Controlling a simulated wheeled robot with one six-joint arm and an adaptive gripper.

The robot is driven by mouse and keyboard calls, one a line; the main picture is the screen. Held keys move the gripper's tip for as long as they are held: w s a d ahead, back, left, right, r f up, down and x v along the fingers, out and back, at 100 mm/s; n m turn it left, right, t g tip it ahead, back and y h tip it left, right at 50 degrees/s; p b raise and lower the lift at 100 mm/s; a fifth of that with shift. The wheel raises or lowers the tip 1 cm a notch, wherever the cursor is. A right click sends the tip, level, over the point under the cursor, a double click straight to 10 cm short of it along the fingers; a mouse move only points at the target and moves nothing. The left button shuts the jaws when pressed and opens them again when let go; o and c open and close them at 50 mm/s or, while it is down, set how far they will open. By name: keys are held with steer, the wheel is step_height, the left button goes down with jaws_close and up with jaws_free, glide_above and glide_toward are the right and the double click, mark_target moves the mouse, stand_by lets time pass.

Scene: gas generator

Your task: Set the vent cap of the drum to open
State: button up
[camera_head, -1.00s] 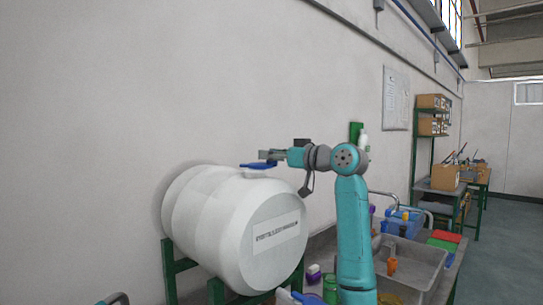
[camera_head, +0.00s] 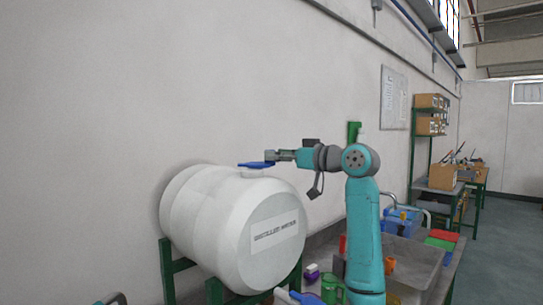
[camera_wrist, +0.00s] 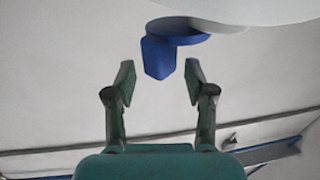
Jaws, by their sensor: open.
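The white drum (camera_head: 225,225) lies on its side on a green stand, with a label on its right end. Its blue vent cap (camera_head: 257,165) sits on top of the drum. In the wrist view the blue cap (camera_wrist: 180,32) has a block-like tab (camera_wrist: 158,57) that points toward my gripper. My gripper (camera_wrist: 158,80) is open, its two fingers spread on either side of the line to the tab, with the tab just beyond the fingertips. In the head view my gripper (camera_head: 274,156) is beside the cap's right side; contact cannot be told there.
A bench with a grey sink (camera_head: 415,260), a green jug (camera_head: 332,288) and several small items stands right of the drum. A blank wall (camera_head: 100,120) runs behind. The space above the drum is clear.

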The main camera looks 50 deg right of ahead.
steer(key=s, duration=0.9)
steer(key=shift+d, duration=0.45)
